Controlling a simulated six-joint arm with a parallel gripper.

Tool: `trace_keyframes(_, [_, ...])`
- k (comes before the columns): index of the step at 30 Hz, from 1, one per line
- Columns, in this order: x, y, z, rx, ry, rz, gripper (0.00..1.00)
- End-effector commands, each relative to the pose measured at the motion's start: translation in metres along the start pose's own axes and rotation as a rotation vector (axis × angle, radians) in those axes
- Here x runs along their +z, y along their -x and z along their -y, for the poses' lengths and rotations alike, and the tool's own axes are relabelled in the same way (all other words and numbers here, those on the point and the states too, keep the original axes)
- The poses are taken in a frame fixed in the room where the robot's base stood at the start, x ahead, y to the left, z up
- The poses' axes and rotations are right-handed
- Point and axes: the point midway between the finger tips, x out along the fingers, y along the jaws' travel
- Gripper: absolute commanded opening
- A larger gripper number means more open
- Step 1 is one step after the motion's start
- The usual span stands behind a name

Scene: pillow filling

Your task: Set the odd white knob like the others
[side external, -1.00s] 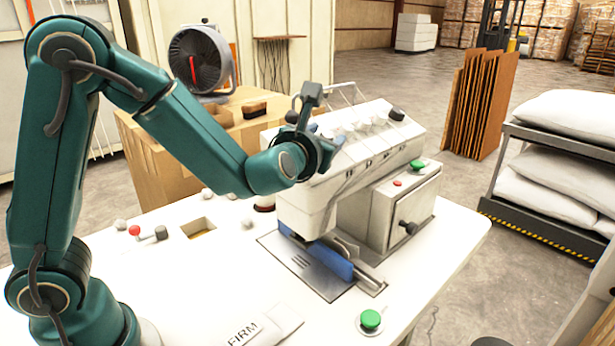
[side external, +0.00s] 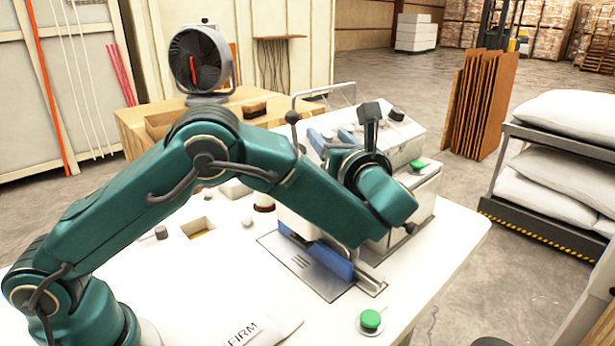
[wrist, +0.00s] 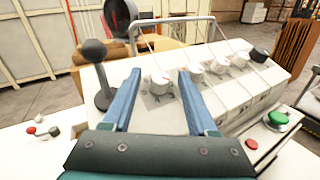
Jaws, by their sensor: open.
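A row of several white knobs runs along the top of the white sewing machine (wrist: 225,105). In the wrist view, the leftmost white knob (wrist: 159,84) is between the two blue fingers of my gripper (wrist: 160,74), with a gap on each side. The fingers are open and empty. A second white knob (wrist: 193,72) is just right of the right finger, and other white knobs (wrist: 218,65) continue to the right. Their marks are too small to compare surely. In the side view my gripper (side external: 332,135) is over the machine's top, partly hidden by my wrist.
A black ball-topped lever (wrist: 97,60) stands close left of the fingers. A black knob (wrist: 260,54) ends the row, and a thin wire thread frame (wrist: 170,24) rises behind. Green (wrist: 278,118) and red (wrist: 251,143) buttons are at the lower right.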

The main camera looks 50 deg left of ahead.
Motion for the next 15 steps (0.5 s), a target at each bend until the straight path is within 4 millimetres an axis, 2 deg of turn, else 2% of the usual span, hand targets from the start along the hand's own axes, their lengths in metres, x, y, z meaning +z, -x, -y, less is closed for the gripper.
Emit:
trace_keyframes(8, [-0.001, 0.0, 0.002, 0.103, 0.035, 0.003, 0.58])
trace_keyframes(15, [-0.001, 0.049, 0.007, 0.094, 0.035, 0.004, 0.58])
